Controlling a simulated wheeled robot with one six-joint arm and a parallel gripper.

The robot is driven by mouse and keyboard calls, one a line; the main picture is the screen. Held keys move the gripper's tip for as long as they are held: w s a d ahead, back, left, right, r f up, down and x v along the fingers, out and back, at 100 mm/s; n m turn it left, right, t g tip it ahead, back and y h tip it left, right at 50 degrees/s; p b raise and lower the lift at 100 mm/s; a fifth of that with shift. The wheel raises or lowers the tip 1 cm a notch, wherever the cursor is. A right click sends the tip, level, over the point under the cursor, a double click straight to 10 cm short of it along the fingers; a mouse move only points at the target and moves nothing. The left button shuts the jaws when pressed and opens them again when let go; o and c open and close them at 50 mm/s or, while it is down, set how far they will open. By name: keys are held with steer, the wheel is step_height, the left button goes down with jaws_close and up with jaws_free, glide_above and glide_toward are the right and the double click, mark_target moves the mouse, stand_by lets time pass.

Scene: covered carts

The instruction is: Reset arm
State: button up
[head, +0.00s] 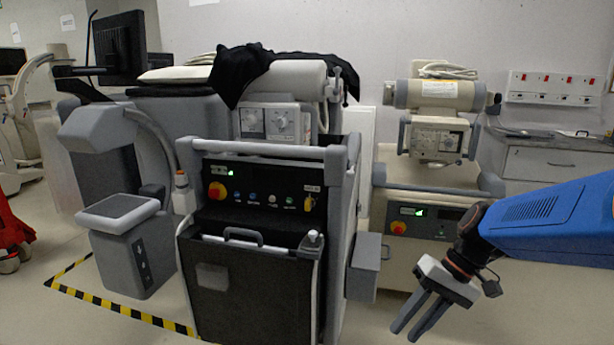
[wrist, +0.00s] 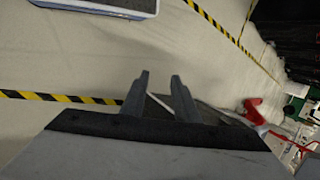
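My gripper (head: 412,318) hangs at the lower right of the head view, at the end of my blue arm, with its fingers pointing down and to the left. The two dark fingers are apart, with nothing between them. In the wrist view my gripper (wrist: 159,80) shows two grey fingers with a gap between them, over pale floor. The gripper touches nothing that I can see.
A grey cart with a black control panel (head: 262,190) stands in the middle. A second cart (head: 425,188) stands behind my arm. Yellow-black tape (head: 125,310) marks the floor, also in the wrist view (wrist: 60,97). A red object (wrist: 253,110) lies farther off.

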steer(key=s+d+r+t+h, duration=0.3)
steer(key=s+d+t+h, duration=0.3)
steer(key=s, duration=0.4)
steer(key=shift+d, duration=0.65)
stand_by(0.4)
